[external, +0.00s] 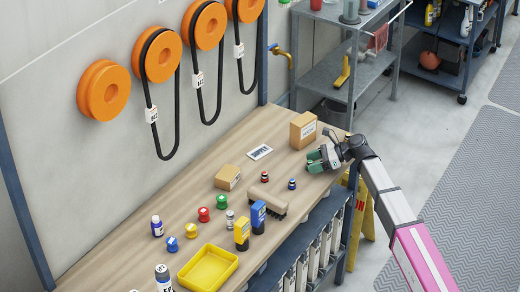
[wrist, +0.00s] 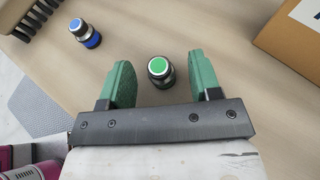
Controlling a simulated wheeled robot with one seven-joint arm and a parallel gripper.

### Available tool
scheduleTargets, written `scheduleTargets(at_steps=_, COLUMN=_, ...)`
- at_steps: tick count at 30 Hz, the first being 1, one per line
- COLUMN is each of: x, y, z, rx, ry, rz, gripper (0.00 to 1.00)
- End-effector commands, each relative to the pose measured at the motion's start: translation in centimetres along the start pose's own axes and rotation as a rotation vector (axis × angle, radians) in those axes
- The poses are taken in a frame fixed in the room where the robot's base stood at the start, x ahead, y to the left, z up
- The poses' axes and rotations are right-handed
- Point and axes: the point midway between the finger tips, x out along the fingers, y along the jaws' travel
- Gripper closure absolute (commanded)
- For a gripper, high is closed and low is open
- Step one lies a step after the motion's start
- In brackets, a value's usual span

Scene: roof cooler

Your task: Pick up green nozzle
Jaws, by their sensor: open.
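The green nozzle (wrist: 160,71) is a small black round piece with a green top. In the wrist view it stands on the wooden bench between the two green fingers of my gripper (wrist: 161,62), with a gap on each side. In the external view my gripper (external: 318,160) is at the right edge of the bench, and I cannot make out the nozzle there. My gripper is open and holds nothing. A similar nozzle with a blue top (wrist: 84,33) stands to the left; it also shows in the external view (external: 292,184).
A cardboard box (external: 303,130) stands behind my gripper and shows at right in the wrist view (wrist: 296,38). A brush (external: 267,204) and a red-topped nozzle (external: 265,177) are to the left. Spools, bottles and a yellow tray (external: 231,265) stand further along the bench (external: 110,262).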

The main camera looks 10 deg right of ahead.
Motion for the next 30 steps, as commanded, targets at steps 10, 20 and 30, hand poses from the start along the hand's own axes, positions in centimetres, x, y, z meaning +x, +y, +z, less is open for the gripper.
scheduleTargets(at_steps=10, x=0.6, y=0.0, z=0.0, rx=0.0, ry=0.0, rz=-0.001, gripper=0.65)
scheduleTargets(at_steps=20, x=0.5, y=0.0, z=0.0, rx=0.0, ry=0.0, rz=-0.001, gripper=0.96)
scheduleTargets(at_steps=30, x=-0.1, y=0.0, z=1.6, rx=-0.003, ry=-0.001, rz=-0.001, gripper=0.97)
